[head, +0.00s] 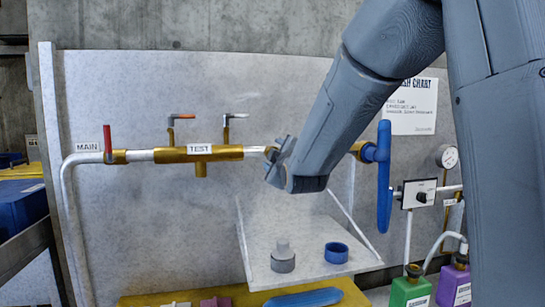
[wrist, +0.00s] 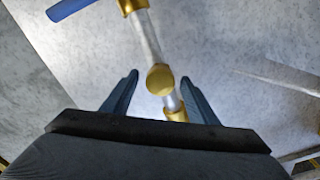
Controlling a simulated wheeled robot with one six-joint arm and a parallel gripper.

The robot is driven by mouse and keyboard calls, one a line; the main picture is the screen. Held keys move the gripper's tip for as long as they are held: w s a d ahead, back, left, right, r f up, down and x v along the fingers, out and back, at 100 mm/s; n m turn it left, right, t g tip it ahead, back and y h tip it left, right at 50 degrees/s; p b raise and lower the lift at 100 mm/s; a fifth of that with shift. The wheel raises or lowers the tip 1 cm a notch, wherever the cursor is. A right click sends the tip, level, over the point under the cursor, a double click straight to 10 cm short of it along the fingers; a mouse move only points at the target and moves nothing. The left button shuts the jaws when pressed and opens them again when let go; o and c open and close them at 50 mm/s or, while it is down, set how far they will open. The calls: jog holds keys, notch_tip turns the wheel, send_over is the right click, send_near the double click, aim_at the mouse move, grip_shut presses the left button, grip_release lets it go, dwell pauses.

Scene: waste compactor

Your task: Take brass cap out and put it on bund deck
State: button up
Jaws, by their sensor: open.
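The brass cap (wrist: 160,79) shows as a round gold face on the pipe line in the wrist view, between my two fingertips in the picture. In the head view a bit of brass (head: 270,151) shows beside my fingers, mostly hidden by them. My gripper (head: 278,157) is open at the pipe, right of the TEST fitting (head: 200,153). In the wrist view its fingers (wrist: 159,80) stand apart on both sides of the cap; I cannot tell whether they touch it. A yellow deck (head: 354,297) at the bottom edge looks like the bund deck.
A white shelf (head: 310,268) below holds a grey stepped part (head: 283,260) and a blue ring (head: 336,252). A blue valve handle (head: 384,175) stands right of my gripper. Green (head: 411,293) and purple (head: 453,287) containers stand lower right. Pink and blue items lie on the yellow deck.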

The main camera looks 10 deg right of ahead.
jog(key=m+b, duration=0.1)
jog(key=m, duration=0.5)
jog(key=c, duration=1.2)
jog(key=n, duration=0.5)
jog(key=shift+b, duration=0.3)
jog(key=n, duration=0.5)
jog(key=shift+b, duration=0.4)
jog(key=n, duration=0.5)
jog(key=shift+b, duration=0.35)
